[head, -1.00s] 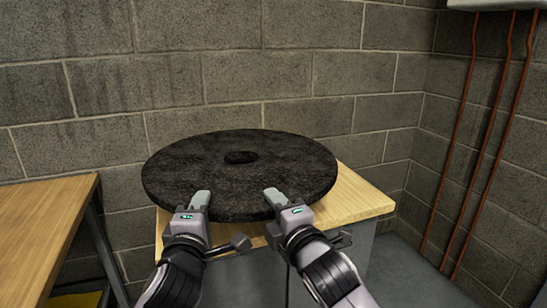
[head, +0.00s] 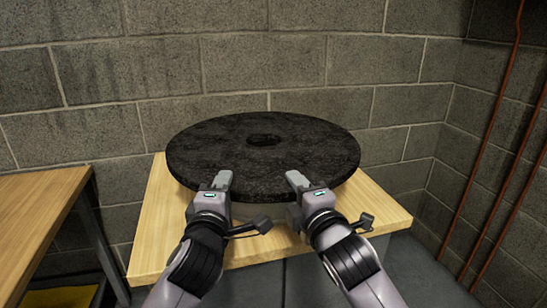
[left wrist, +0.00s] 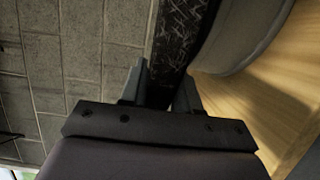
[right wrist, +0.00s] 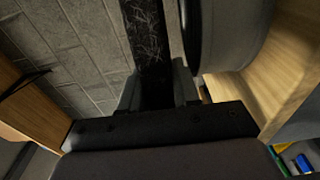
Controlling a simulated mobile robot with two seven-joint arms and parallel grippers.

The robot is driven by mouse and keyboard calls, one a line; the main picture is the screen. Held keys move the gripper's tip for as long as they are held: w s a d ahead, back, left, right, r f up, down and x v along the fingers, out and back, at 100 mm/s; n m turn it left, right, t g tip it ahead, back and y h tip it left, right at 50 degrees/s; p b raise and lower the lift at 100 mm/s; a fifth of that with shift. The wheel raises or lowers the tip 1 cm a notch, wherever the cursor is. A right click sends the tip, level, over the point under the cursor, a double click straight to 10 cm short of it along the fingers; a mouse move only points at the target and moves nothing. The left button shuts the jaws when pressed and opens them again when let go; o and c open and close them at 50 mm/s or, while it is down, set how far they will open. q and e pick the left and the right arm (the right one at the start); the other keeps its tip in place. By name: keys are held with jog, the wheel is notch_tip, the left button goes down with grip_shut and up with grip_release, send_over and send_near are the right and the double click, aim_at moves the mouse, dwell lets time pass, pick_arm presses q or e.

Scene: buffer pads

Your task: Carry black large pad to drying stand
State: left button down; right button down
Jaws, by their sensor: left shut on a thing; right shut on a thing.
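The black large pad (head: 215,150) is a thick, dark speckled disc with a centre hole. It lies about level over a wooden-topped table in the head view. My left gripper (head: 222,181) is shut on its near rim, left of middle. My right gripper (head: 296,180) is shut on the near rim, right of middle. Each wrist view shows the pad's edge between the fingers, in the left wrist view (left wrist: 180,35) and the right wrist view (right wrist: 146,40). A grey rounded body (left wrist: 240,35) shows beside the pad there. I cannot tell whether they touch. No drying stand is clearly identifiable.
The light wooden tabletop (head: 150,235) shows around and below the pad. A brick wall (head: 260,60) stands close behind. Another wooden table (head: 35,215) is at left, with something yellow (head: 60,297) beneath. Copper pipes (head: 490,150) run up the right wall.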

pick_arm(q)
jog(key=shift+w+d, duration=0.3)
jog(key=shift+w, duration=0.3)
pick_arm(e)
jog(key=shift+w+d+r, duration=0.1)
jog(key=shift+w+d, duration=0.3)
jog(key=shift+w, duration=0.2)
pick_arm(q)
jog(key=shift+s+r, duration=0.1)
pick_arm(e)
jog(key=shift+s, duration=0.1)
pick_arm(q)
jog(key=shift+f, duration=0.25)
pick_arm(e)
jog(key=shift+f, duration=0.2)
